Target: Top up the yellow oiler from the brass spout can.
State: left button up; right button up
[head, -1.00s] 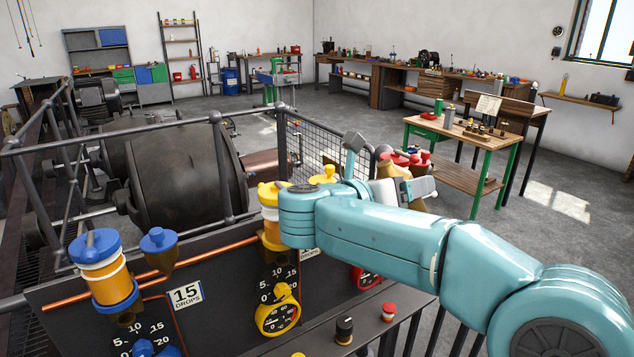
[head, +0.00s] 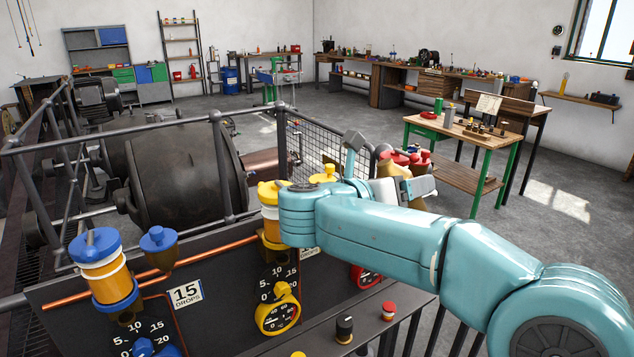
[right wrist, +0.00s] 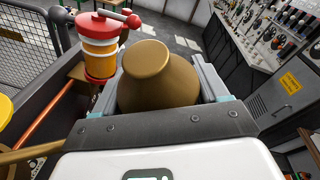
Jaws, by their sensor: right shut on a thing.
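The yellow oiler (head: 268,222) stands on the dark panel in the head view, with a yellow cap and an amber-filled body; my right arm partly covers it. A yellow filler cup (head: 322,177) shows just behind my arm. My right gripper (head: 412,188) is beyond the forearm. In the right wrist view its jaws are shut on the brass spout can (right wrist: 165,80), one finger on each side of the round body. A brass tube, likely the spout, reaches to the left edge there. Its tip is out of view, and I cannot see any oil flowing. My left gripper is not in view.
A blue oiler (head: 103,270) and blue filler cup (head: 159,246) stand left on the panel. A red oiler (right wrist: 100,45) is close to the can. A railing and the big dark dynamo (head: 185,175) lie behind. A knob (head: 344,328) and red button (head: 389,311) are in front.

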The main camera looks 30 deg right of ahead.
jog(key=shift+r, duration=0.2)
dwell(0.4)
jog(key=shift+r+n+h, duration=0.3)
jog(key=shift+r, duration=0.05)
jog(key=shift+r+p, duration=0.2)
jog(key=shift+p, duration=0.1)
dwell(1.3)
jog(key=shift+w+a+r, duration=0.1)
jog(key=shift+r, duration=0.2)
jog(key=shift+n, duration=0.3)
